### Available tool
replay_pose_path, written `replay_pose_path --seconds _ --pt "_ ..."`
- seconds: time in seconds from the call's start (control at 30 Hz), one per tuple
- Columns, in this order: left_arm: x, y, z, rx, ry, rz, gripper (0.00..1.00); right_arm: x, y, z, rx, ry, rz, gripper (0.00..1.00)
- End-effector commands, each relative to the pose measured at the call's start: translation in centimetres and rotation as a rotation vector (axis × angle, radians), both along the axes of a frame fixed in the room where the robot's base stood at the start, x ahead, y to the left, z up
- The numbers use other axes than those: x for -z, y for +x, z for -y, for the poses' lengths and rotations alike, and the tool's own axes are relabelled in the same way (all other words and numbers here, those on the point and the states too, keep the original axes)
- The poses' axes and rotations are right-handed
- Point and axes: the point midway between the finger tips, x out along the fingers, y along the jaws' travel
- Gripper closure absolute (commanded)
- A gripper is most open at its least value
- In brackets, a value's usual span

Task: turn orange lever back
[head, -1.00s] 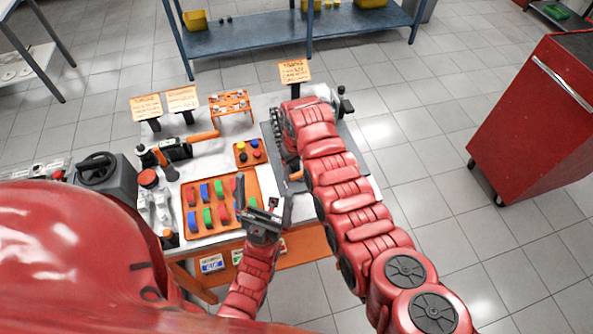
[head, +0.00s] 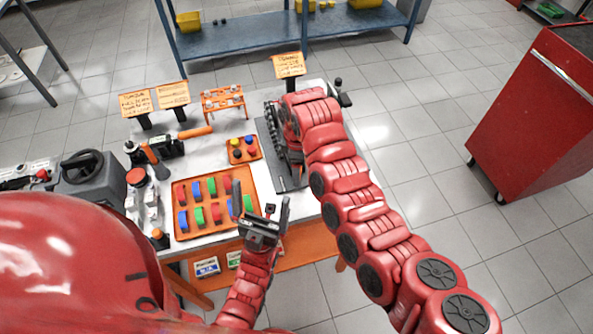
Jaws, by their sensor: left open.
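My left gripper (head: 260,207) is open and empty, with its two fingers apart above the front right corner of the orange tray. My right arm reaches forward over the engine (head: 283,140) on its dark base plate, and its gripper is hidden behind the arm links. Much of the engine is also covered. No orange lever shows on the visible part of the engine. A long orange handle (head: 195,132) on a dark tool lies at the table's back left; I cannot tell if it is the lever meant.
An orange tray (head: 176,200) of red, blue and green blocks lies at the table's front. A small orange tray (head: 244,160) holds coloured caps. Orange signs (head: 289,65) and a small orange rack (head: 223,101) stand behind. A red cabinet (head: 530,120) stands right, with clear floor between.

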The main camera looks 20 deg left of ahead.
Motion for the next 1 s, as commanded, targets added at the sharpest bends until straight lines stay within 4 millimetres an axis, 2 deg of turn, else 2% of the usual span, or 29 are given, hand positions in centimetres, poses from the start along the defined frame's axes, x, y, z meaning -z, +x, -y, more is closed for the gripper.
replay_pose_path --seconds 0.47,1.0 --pt "4.1 0.0 0.0 0.0 0.0 0.0 0.0 0.5 0.5 1.1 -0.45 -0.006 0.0 0.86" --pt "9.0 0.0 0.0 0.0 0.0 0.0 0.0 0.4 1.1 1.4 -0.954 -0.003 0.0 0.86"
